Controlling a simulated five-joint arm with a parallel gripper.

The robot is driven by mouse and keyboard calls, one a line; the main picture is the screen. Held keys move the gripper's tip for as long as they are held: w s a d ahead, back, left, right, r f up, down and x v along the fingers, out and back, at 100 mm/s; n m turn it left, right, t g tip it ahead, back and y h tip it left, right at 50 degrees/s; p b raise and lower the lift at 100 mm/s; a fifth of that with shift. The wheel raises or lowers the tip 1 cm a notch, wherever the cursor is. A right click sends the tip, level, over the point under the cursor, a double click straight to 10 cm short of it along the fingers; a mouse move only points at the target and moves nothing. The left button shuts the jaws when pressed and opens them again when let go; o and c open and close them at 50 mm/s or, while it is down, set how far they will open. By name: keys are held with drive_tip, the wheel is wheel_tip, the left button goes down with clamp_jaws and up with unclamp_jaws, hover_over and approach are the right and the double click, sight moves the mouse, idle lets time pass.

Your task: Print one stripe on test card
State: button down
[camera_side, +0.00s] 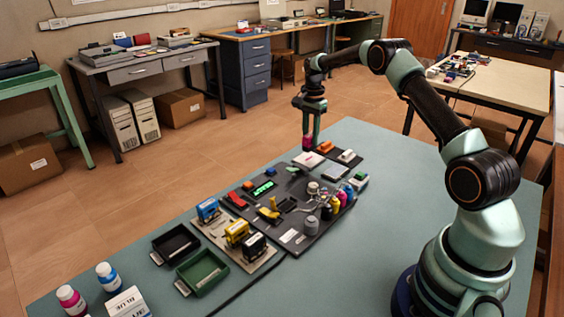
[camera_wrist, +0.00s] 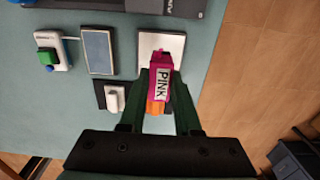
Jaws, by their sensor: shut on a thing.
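My gripper (camera_wrist: 158,98) is shut on a magenta piece labelled PINK (camera_wrist: 161,72), held between its two fingers. In the side view my gripper (camera_side: 308,138) is low at the far end of the table, with the magenta piece (camera_side: 307,142) at its tips. A white card (camera_wrist: 173,43) on a dark-edged base lies beside and partly behind the piece. The card also shows in the side view (camera_side: 309,159). I cannot tell whether the piece touches anything below. No stripe is visible on the uncovered part of the card.
An orange item (camera_side: 326,146) and a white one (camera_side: 346,156) lie on a dark pad close to my gripper. A grey-blue pad (camera_wrist: 97,50) and a white device with a green block (camera_wrist: 48,58) are nearby. Coloured bottles, stampers and trays (camera_side: 203,271) occupy the table's middle and front.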

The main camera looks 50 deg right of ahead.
drive_tip(key=shift+r, duration=2.15)
